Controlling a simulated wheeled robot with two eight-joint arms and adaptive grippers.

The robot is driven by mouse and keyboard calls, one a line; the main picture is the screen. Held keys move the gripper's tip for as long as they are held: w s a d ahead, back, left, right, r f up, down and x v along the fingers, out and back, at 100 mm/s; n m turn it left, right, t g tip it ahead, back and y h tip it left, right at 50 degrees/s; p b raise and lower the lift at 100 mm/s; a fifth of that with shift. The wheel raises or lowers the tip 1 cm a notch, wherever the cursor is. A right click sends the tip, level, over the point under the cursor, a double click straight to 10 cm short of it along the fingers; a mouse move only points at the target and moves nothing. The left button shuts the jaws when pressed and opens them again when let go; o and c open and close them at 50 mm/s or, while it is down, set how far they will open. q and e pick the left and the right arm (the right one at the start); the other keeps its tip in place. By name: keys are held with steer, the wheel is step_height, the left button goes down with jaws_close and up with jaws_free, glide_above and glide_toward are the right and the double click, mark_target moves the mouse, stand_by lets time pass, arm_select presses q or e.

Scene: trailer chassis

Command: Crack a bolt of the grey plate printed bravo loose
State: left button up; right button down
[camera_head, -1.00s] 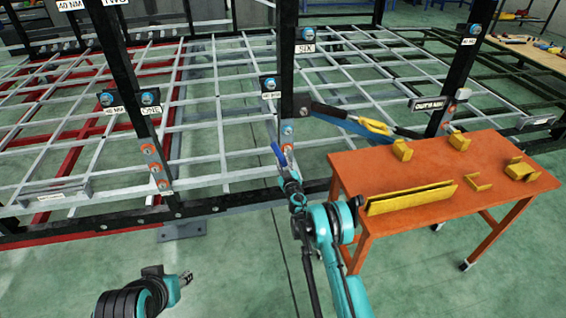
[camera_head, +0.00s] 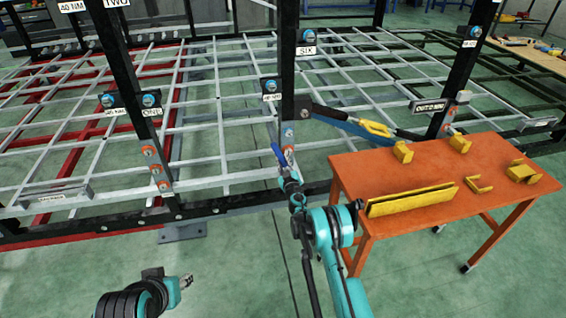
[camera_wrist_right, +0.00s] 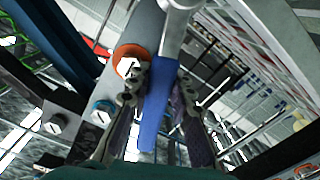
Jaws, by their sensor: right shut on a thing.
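A narrow grey plate (camera_head: 290,143) stands on the black post beneath the sign SIX; its print is not legible. It carries an orange-ringed bolt and a blue-ringed bolt. In the right wrist view the plate (camera_wrist_right: 82,82) shows an orange-ringed bolt (camera_wrist_right: 129,62) and a blue-ringed bolt (camera_wrist_right: 103,111). My right gripper (camera_head: 289,173) is shut on a blue-handled tool (camera_head: 279,154), close in front of the plate. In the right wrist view the blue handle (camera_wrist_right: 157,105) lies between the fingers. The tool's grey head is cut off at the top, so its seat is hidden. My left gripper (camera_head: 187,280) is low at left, away from the plates.
An orange table (camera_head: 425,215) with yellow brackets stands just right of my right arm. Another bolted plate (camera_head: 157,165) is on the left post beneath ONE. A black bottom rail (camera_head: 225,203) runs below the plates. The green floor between my arms is clear.

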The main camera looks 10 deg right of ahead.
steer(key=c, duration=2.2)
jaws_free()
jaws_close()
steer(key=shift+a+f+n, duration=0.3)
steer(key=shift+a+n, duration=0.35)
steer(key=shift+n, duration=0.25)
steer(key=shift+a+f+n, duration=0.4)
steer(key=shift+a+n, duration=0.2)
steer(key=shift+n, duration=0.3)
steer(key=shift+d+r, duration=0.1)
steer(key=shift+d, duration=0.1)
steer(key=shift+s, duration=0.15)
